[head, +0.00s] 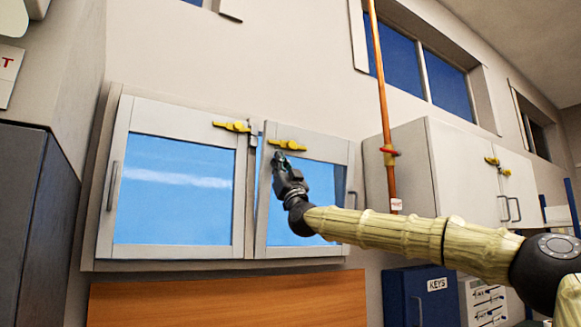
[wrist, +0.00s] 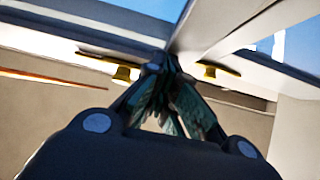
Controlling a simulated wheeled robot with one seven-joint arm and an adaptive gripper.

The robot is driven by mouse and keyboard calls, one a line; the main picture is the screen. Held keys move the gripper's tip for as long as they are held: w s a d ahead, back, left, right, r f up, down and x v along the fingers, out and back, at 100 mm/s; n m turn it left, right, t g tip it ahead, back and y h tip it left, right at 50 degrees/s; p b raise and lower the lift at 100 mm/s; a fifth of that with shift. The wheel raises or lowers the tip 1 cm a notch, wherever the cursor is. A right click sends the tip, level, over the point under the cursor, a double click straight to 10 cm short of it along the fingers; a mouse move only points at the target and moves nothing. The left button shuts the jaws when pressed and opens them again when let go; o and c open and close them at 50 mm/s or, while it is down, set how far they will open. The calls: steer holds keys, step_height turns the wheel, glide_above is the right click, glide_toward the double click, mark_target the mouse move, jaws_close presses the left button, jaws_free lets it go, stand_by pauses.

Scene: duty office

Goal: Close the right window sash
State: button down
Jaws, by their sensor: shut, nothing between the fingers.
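The right window sash (head: 347,165) has a pale frame and blue glass, with a yellow latch (head: 288,145) at its top left and a handle at its right edge. It stands slightly ajar: a narrow strip of blue shows between it and the left sash (head: 240,197). My gripper (head: 279,157) is shut and empty, in front of the right sash's upper left frame just below the latch. The wrist view shows the shut fingers (wrist: 165,75) close to the frame, between two yellow latches (wrist: 210,71). I cannot tell whether they touch it.
A pale wall cabinet (head: 440,175) stands right of the window, beyond an orange pipe (head: 383,100). A dark cabinet (head: 35,215) is at the left. A wooden board (head: 220,300) and a blue key cabinet (head: 420,295) are below. The space before the left sash is free.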

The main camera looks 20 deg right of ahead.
mark_target(271, 171)
steer(key=shift+g, duration=0.9)
steer(key=w, duration=0.1)
steer(key=w+r+p, duration=0.1)
steer(key=w, duration=0.1)
steer(key=w+a+p, duration=0.1)
steer(key=shift+w+r, duration=0.2)
steer(key=shift+r, duration=0.2)
steer(key=shift+d, duration=0.1)
steer(key=shift+f, duration=0.2)
steer(key=shift+s+f+b, duration=0.2)
steer(key=shift+s+b, duration=0.1)
steer(key=shift+b, duration=0.4)
steer(key=s+r+b+v, duration=0.1)
steer(key=r+b+v, duration=0.1)
steer(key=b+v, duration=0.5)
steer(key=shift+v, duration=2.75)
